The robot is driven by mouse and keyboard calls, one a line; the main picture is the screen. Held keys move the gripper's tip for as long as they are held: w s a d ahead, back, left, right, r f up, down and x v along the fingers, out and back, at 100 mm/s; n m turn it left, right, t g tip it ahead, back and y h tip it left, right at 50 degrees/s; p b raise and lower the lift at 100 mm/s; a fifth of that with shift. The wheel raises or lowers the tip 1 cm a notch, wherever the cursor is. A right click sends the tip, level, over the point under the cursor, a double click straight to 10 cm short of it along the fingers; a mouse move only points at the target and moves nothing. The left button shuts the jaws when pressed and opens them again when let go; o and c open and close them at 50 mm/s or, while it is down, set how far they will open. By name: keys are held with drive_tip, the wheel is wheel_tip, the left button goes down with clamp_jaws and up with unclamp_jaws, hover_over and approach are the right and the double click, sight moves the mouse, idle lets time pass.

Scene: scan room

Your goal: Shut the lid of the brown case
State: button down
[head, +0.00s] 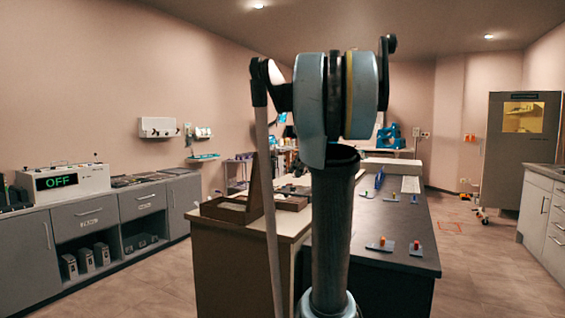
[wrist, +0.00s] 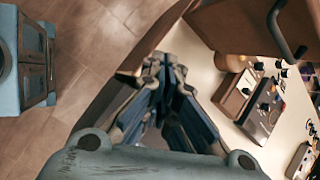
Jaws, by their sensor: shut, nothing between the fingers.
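The brown case (head: 226,209) lies on the near left part of the light worktop in the head view. Its lid (head: 256,182) stands up, open. In the wrist view a brown panel (wrist: 228,32) with a dark handle fills the top right; it looks like part of the case, but I cannot tell which part. My gripper (wrist: 165,65) is shut and empty in the wrist view, its fingertips just left of and below that panel. I see no clear contact. The gripper cannot be made out in the head view.
A light worktop (wrist: 200,75) carries another brown box (wrist: 234,97) and several small items. A dark counter (head: 405,240) with several small coloured pieces adjoins it. Grey cabinets (head: 85,225) line the left wall. Floor (head: 165,270) is clear between them and the worktop.

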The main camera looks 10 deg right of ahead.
drive_tip(key=w+d+r+m+t+y, duration=0.1)
drive_tip(key=w+d+r+m+y, duration=0.1)
drive_tip(key=w+d+r+m, duration=0.55)
drive_tip(key=w+a+f+n, duration=0.1)
drive_tip(key=w+a+f, duration=0.4)
drive_tip(key=w+a, duration=0.3)
drive_tip(key=shift+w+a+f, duration=0.15)
drive_tip(key=shift+a+f, duration=0.25)
drive_tip(key=shift+a, duration=0.65)
drive_tip(key=shift+r+h, duration=0.1)
drive_tip(key=shift+h, duration=0.2)
